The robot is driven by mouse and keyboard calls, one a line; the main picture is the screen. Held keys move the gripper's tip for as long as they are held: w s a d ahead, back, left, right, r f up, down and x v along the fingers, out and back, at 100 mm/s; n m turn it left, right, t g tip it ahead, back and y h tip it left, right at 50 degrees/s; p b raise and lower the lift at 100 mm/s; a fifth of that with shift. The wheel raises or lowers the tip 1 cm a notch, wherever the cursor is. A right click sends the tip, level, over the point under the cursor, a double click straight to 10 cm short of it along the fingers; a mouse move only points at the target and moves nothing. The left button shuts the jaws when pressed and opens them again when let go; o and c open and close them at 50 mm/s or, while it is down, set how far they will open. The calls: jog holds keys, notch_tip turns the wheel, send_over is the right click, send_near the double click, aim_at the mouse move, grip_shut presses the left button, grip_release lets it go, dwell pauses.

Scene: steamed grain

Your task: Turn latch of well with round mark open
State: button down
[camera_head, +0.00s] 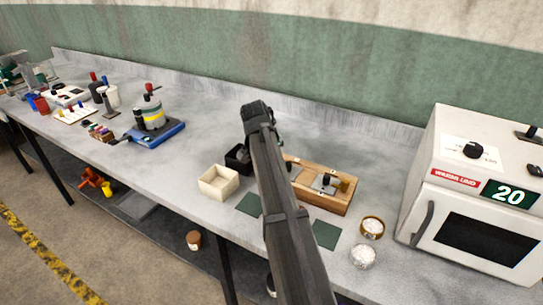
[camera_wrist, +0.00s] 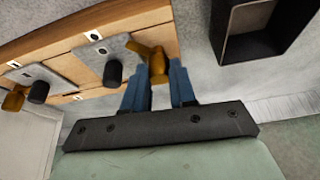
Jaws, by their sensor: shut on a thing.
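A wooden block (camera_head: 320,205) stands on the bench, partly hidden behind my arm. In the wrist view the block (camera_wrist: 60,38) carries two grey lids with black knobs, each beside a brass latch. My gripper (camera_wrist: 159,70) has its blue fingers shut on the brass latch (camera_wrist: 146,50) by the lid (camera_wrist: 98,52) nearer the black tray. A small white label with a dark, seemingly round mark (camera_wrist: 95,35) sits beside that lid. The other latch (camera_wrist: 14,100) is by the other lid (camera_wrist: 30,76). In the head view my arm hides the gripper and held latch.
A black tray (camera_wrist: 262,30) lies close to the held latch. A cream box (camera_head: 218,183) stands left of my arm. Two small bowls (camera_head: 372,228) and a white oven (camera_head: 475,200) stand to the right. Green mats lie in front of the block.

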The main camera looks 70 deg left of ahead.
jog(key=m, duration=0.2)
jog(key=m+h, duration=0.1)
jog(key=m, duration=0.1)
jog(key=shift+a+m+t+h, duration=0.2)
jog(key=shift+m+t+h, duration=0.1)
jog(key=shift+t, duration=0.1)
jog(key=shift+m+h, duration=0.7)
jog(key=shift+m, duration=1.2)
jog(key=c, duration=0.9)
grip_release()
jog(key=shift+s, duration=0.1)
jog(key=v, duration=1.3)
jog(key=shift+s+r, duration=0.25)
jog(key=shift+r, duration=0.1)
